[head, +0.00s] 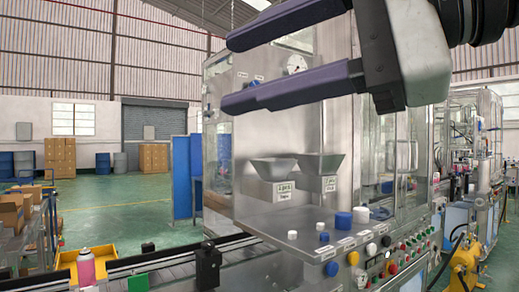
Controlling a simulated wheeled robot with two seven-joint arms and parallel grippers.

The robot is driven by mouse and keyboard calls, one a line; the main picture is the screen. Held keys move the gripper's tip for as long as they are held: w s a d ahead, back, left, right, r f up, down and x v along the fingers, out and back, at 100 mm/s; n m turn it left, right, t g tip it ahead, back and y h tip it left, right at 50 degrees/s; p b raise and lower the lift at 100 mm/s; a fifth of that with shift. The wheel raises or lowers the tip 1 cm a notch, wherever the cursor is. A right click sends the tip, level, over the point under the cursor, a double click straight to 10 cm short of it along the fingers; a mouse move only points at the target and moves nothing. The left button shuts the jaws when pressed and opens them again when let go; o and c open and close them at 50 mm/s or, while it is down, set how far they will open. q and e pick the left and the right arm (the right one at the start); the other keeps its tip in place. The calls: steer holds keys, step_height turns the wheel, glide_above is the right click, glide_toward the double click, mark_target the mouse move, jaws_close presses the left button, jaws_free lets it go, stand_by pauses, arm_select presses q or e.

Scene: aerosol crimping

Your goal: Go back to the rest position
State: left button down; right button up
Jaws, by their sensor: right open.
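My right gripper (229,72) comes in from the top right of the head view. Its two long dark fingers point left and are spread apart, one above the other, with nothing between them. It is close to the camera and overlaps the upper part of the steel crimping machine (262,150). Whether it touches the machine cannot be told, but it looks well in front of it. My left gripper is not in view.
A steel shelf (300,222) on the machine carries several blue and white caps, with coloured buttons (391,267) below. A pink can (86,267) stands by the conveyor (155,262) at lower left, near a yellow bin (100,252). Green floor (130,222) lies open behind.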

steer(key=w+a+f+m+g+y, duration=0.2)
steer(key=f+m+g+y, duration=0.2)
steer(key=f+m, duration=0.15)
steer(key=w+a+f+m+g+y, duration=0.1)
steer(key=w+f+m+g+y, duration=0.1)
steer(key=f+m+g+y, duration=0.35)
steer(key=w+d+f+m+t+h, duration=0.4)
steer(key=f+m+t, duration=0.3)
steer(key=f+m, duration=0.45)
steer(key=w+d+f+m+t+h, duration=0.45)
steer(key=f+m+t, duration=0.25)
steer(key=f+m, duration=0.4)
steer(key=w+d+f+m+t+h, duration=0.45)
steer(key=f+m+t, duration=0.35)
steer(key=m, duration=0.4)
steer(key=s+d+f+m+g+h, duration=0.2)
steer(key=s+f+m, duration=0.1)
steer(key=f, duration=0.5)
steer(key=s+d+f+m+g+h, duration=0.1)
steer(key=s+f+m+g+h, duration=0.15)
steer(key=f, duration=0.55)
steer(key=s+d+f+m+g+h, duration=0.2)
steer(key=s+f+m, duration=0.15)
steer(key=f, duration=0.45)
steer(key=s+d+f+m+g+h, duration=0.1)
steer(key=s+f+m+g, duration=0.4)
steer(key=s+f, duration=1.1)
steer(key=shift+s+d+f+m+g, duration=0.35)
steer(key=shift+s+f+m+g, duration=0.1)
steer(key=shift+s, duration=0.45)
